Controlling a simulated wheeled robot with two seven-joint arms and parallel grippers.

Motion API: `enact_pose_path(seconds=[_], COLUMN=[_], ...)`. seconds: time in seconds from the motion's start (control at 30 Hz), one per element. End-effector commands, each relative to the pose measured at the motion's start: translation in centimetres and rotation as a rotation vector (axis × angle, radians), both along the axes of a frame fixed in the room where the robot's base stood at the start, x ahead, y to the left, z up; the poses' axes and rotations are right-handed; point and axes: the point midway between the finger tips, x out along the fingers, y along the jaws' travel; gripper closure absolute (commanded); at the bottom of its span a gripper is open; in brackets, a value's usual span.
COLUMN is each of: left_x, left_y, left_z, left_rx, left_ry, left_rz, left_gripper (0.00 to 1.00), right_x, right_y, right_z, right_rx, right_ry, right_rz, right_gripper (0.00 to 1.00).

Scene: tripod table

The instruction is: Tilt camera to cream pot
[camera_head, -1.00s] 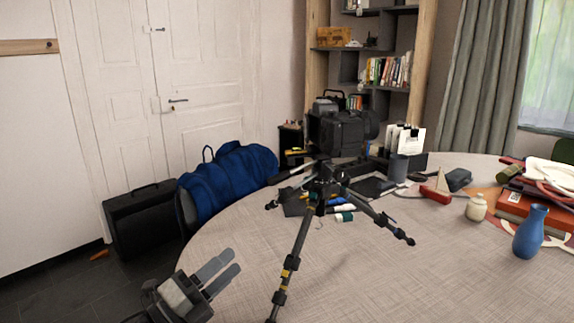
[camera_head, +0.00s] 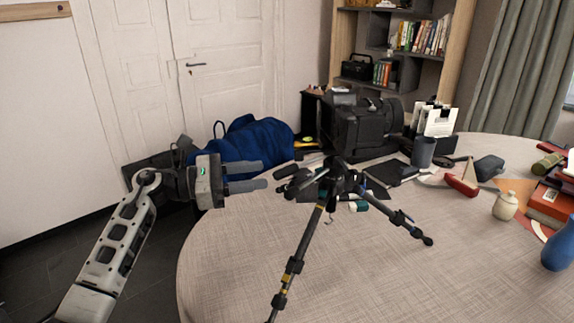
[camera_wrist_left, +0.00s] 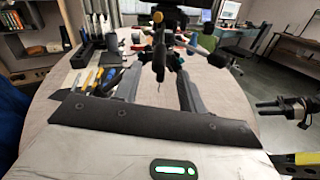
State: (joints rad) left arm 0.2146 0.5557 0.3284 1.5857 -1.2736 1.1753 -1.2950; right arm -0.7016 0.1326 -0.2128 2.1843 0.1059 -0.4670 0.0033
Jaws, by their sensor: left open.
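The black camera (camera_head: 365,125) shows at the head of the tripod (camera_head: 300,250), which stands on the table. I cannot clearly see how the two join. The dark pan handle (camera_head: 291,186) sticks out left from the tripod head. My left gripper (camera_head: 266,174) is open and empty, its fingers pointing right, with the tips close to the handle. In the left wrist view the handle (camera_wrist_left: 158,55) shows between and beyond the two fingers; I cannot tell whether they touch. The cream pot (camera_head: 506,206) stands upright on the right of the table.
A grey cup (camera_head: 423,152), a toy boat (camera_head: 461,186) and small tools lie behind the tripod. The front of the table (camera_head: 430,290) is clear.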

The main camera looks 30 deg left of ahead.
Motion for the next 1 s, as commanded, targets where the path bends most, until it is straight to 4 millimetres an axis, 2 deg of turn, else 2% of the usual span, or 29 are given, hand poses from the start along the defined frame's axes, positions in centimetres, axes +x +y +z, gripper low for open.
enact_pose_path(seconds=[0.1, 0.33, 0.5, 0.77, 0.8, 0.93, 1.0], left_x=[1.8, 4.1, 4.8, 4.9, 4.9, 4.9, 4.9], left_y=[-2.1, -4.7, -5.4, -5.5, -5.5, -5.5, -5.5], left_z=[0.4, 0.1, 0.0, -0.1, -0.1, -0.1, -0.1], left_rx=[-0.005, -0.005, -0.002, -0.001, -0.001, -0.001, -0.001], left_ry=[-0.002, 0.001, 0.001, 0.001, 0.001, 0.001, 0.001], left_rz=[-0.001, 0.001, 0.001, 0.001, 0.001, 0.001, 0.001], left_gripper=[0.59, 0.59, 0.59, 0.59, 0.62, 0.98, 1.0], right_x=[-0.2, 0.1, 0.4, 0.3, 0.3, 0.2, 0.2], right_y=[-0.1, -0.3, -0.3, -0.3, -0.3, -0.3, -0.3], right_z=[0.2, 0.5, 0.7, 0.4, 0.4, 0.3, 0.3], right_rx=[-0.014, -0.027, -0.031, -0.036, -0.037, -0.037, -0.036], right_ry=[0.009, 0.009, 0.001, 0.008, 0.008, 0.009, 0.01], right_rz=[0.001, 0.002, 0.004, 0.007, 0.007, 0.007, 0.008], right_gripper=[0.55, 0.55, 0.55, 0.55, 0.55, 0.55, 0.55])
